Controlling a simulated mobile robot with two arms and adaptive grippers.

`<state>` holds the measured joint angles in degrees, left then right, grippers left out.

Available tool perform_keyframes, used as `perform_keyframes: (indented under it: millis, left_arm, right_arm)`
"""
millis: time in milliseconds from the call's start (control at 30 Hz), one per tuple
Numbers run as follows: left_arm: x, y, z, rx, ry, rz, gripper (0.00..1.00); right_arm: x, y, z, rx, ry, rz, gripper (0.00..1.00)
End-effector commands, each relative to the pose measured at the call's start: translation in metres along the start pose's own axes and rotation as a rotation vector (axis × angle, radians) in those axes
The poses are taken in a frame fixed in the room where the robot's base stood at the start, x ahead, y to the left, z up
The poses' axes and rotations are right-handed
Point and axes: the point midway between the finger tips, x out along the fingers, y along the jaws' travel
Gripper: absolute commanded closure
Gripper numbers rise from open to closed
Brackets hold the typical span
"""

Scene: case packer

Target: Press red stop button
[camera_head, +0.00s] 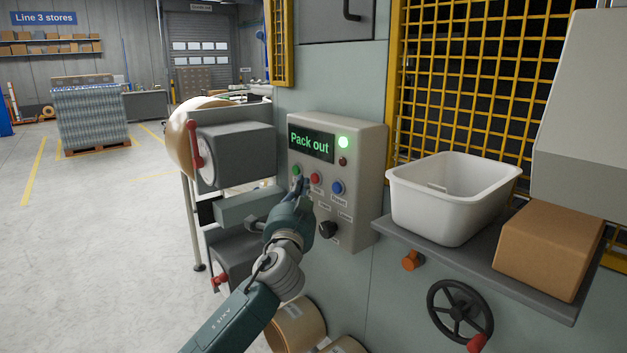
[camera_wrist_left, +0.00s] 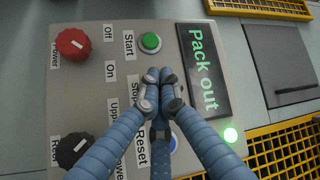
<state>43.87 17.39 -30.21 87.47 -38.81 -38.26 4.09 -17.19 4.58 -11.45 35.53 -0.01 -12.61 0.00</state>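The red stop button (camera_head: 315,179) sits on the grey control panel (camera_head: 365,150), between the green button (camera_head: 296,170) and the blue button (camera_head: 337,187). My left gripper (camera_head: 302,179) is in front of the panel, its tips close beside the red button. In the left wrist view the gripper (camera_wrist_left: 160,75) has its fingertips together with nothing between them. They cover the place between the green Start button (camera_wrist_left: 150,42) and the partly hidden blue Reset button. The red button is hidden there, and I cannot tell whether the fingertips touch it. My right gripper is not in view.
The panel has a "Pack out" display (camera_head: 311,144), a lit green lamp (camera_head: 343,142) and a black knob (camera_head: 328,229). A red knob (camera_wrist_left: 72,43) shows in the wrist view. A white bin (camera_head: 450,205) and cardboard box (camera_head: 548,248) stand on a shelf at right.

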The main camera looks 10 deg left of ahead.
Motion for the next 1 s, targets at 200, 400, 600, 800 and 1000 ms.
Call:
perform_keyframes:
  millis: [200, 400, 600, 800, 1000]
  left_arm:
    - [0.0, 0.0, 0.0002, 0.0, 0.0, 0.0, 1.0]
    - [0.0017, 0.0022, -0.0009, 0.0, 0.0, 0.0, 1.0]
    - [0.0058, 0.0044, -0.0044, 0.0, 0.0, 0.0, 1.0]
    - [0.0059, 0.0038, -0.0045, 0.0, 0.0, 0.0, 1.0]
    - [0.0063, 0.0044, -0.0047, 0.0, 0.0, 0.0, 1.0]
  right_arm:
    - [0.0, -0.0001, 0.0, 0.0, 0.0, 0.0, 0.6]
    - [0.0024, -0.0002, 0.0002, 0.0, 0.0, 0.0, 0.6]
    - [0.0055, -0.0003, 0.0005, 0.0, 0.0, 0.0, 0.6]
    - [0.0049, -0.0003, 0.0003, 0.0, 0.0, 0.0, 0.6]
    - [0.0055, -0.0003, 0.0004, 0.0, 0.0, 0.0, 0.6]
